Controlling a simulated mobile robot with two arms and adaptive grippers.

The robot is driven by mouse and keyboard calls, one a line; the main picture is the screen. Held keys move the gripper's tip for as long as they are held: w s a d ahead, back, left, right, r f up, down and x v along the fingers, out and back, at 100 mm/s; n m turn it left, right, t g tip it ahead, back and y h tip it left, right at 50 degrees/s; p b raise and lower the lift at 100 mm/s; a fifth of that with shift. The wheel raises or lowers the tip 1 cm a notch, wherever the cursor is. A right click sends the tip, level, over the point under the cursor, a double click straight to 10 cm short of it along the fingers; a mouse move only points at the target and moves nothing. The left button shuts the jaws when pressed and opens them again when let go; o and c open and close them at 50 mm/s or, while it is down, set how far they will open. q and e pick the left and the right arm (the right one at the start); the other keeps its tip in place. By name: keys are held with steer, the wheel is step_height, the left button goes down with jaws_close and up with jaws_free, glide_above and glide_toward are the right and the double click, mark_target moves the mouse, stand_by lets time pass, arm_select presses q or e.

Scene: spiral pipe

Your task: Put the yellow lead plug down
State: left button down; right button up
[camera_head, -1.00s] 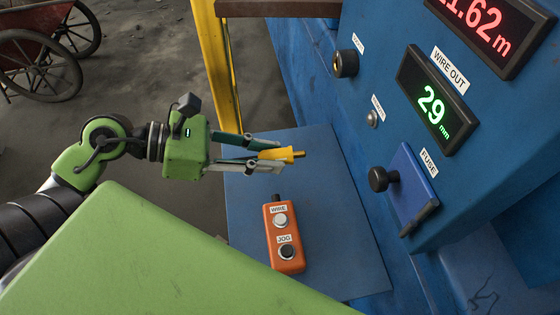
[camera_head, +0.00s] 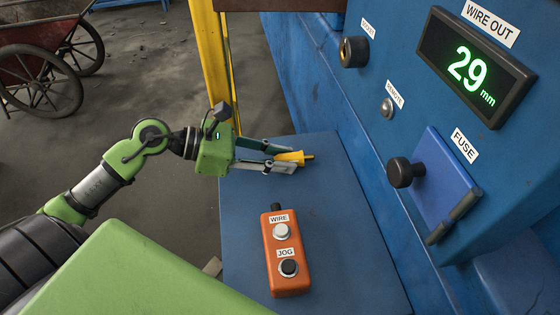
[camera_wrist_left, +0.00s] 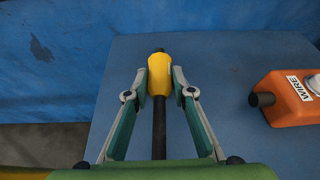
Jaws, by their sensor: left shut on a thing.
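The yellow lead plug (camera_head: 290,157) is held between the fingertips of my left gripper (camera_head: 281,158), over the far part of the blue shelf (camera_head: 340,222). In the left wrist view the yellow plug (camera_wrist_left: 158,75) sits between both fingertips of the left gripper (camera_wrist_left: 159,83), its dark tip pointing away and a dark lead running back between the fingers. I cannot tell whether the plug touches the shelf. My right gripper is not in view.
An orange control box (camera_head: 284,248) with WIRE and JOG buttons lies on the shelf, nearer than the plug. A blue panel (camera_head: 415,125) with a socket (camera_head: 354,51), knob and display rises on the right. A yellow post (camera_head: 211,65) stands behind the gripper. Bare shelf surrounds the plug.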

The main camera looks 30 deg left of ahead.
arm_select(q)
steer(key=shift+r, duration=0.1)
steer(key=c, duration=1.7)
jaws_free()
steer(key=shift+s+a, duration=0.1)
steer(key=p+v, duration=0.1)
steer(key=v, duration=0.9)
steer(key=shift+s+a+r, duration=0.2)
steer(key=shift+s+a+r+p, duration=0.15)
steer(key=shift+s+a+p, duration=0.2)
steer(key=shift+a, duration=0.1)
